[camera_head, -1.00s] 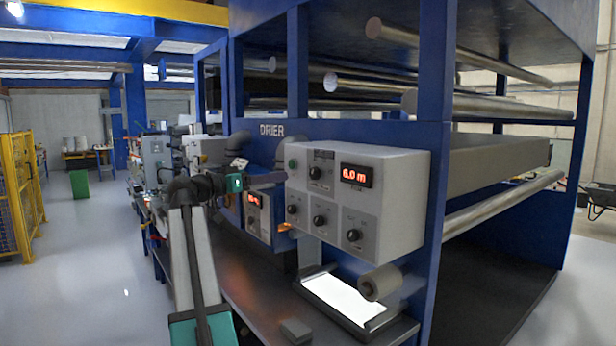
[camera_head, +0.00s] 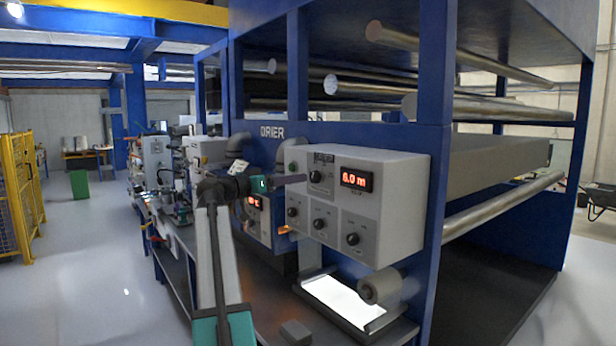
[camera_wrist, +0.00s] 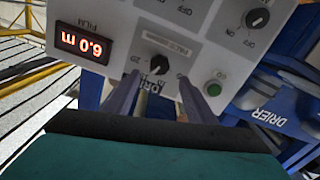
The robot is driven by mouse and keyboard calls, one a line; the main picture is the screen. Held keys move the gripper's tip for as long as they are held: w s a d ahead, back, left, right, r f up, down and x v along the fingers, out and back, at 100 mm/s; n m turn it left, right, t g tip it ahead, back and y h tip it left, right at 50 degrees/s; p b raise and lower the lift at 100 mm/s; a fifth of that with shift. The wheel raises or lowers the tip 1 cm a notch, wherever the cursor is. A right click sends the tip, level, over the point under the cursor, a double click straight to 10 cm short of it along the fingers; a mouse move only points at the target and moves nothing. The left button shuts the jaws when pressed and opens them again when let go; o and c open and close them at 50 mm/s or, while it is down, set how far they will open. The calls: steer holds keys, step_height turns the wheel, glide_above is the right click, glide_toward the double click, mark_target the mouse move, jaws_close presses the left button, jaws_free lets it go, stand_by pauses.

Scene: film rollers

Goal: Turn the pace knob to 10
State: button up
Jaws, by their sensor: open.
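The grey control box (camera_head: 400,215) carries several black knobs. The top knob (camera_head: 316,177) sits left of a red display (camera_head: 356,180) reading 6.0 m; its label is too small to read surely. My gripper (camera_head: 304,179) points at this top knob, its fingertips close to the panel. In the upside-down wrist view, the same knob (camera_wrist: 158,64) shows just beyond and between the two open fingers of my gripper (camera_wrist: 157,88). The fingers stand either side of its line, not closed on it. Whether they touch the panel cannot be told.
A green button (camera_wrist: 212,89) lies close beside one finger. Another knob (camera_wrist: 257,19) is near the wrist view's top right. Below the box, a white lit panel (camera_head: 343,300) and a small roller (camera_head: 380,285) stick out.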

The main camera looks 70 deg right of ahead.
mark_target(312, 177)
steer(key=shift+p+x, duration=0.6)
steer(key=shift+x, duration=2.9)
steer(key=c, duration=1)
steer(key=shift+a, duration=0.15)
steer(key=shift+c, duration=0.2)
